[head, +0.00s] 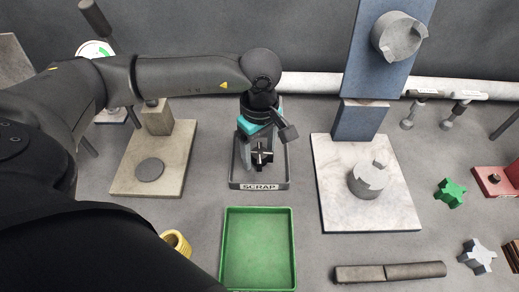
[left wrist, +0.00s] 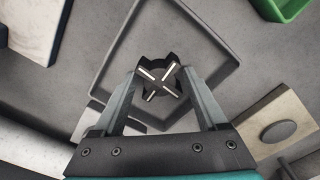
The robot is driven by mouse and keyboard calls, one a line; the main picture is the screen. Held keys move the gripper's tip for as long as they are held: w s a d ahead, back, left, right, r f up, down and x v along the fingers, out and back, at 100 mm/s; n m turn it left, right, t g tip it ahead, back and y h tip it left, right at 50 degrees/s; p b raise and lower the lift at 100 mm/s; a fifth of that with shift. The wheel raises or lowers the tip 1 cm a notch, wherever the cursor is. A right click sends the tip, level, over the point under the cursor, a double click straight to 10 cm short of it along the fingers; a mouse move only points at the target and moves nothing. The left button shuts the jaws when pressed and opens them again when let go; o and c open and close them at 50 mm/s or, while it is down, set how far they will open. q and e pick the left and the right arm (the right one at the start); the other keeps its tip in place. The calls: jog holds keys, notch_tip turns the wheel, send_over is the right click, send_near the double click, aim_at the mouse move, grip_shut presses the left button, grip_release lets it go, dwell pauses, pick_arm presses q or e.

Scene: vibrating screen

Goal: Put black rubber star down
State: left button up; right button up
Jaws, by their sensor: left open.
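The black rubber star (head: 262,155) has white lines on its top and rests inside the grey scrap tray (head: 262,186). In the left wrist view the star (left wrist: 158,78) lies near the middle of the tray (left wrist: 222,95), just beyond the fingertips. My left gripper (head: 257,150) is above the tray, pointing down. Its fingers (left wrist: 168,85) are apart on either side of the star, with gaps between them and it. My right gripper is not in view.
A green tray (head: 258,284) lies in front of the scrap tray. A pale base with a grey coupling (head: 369,181) stands at right, a beige base (head: 180,184) at left.

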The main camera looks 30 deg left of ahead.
aim_at(260, 152)
pick_arm(q)
jog(key=shift+r, duration=0.1)
notch_tip(260, 152, up, 12)
jog(key=p, duration=0.1)
jog(key=shift+p, duration=0.3)
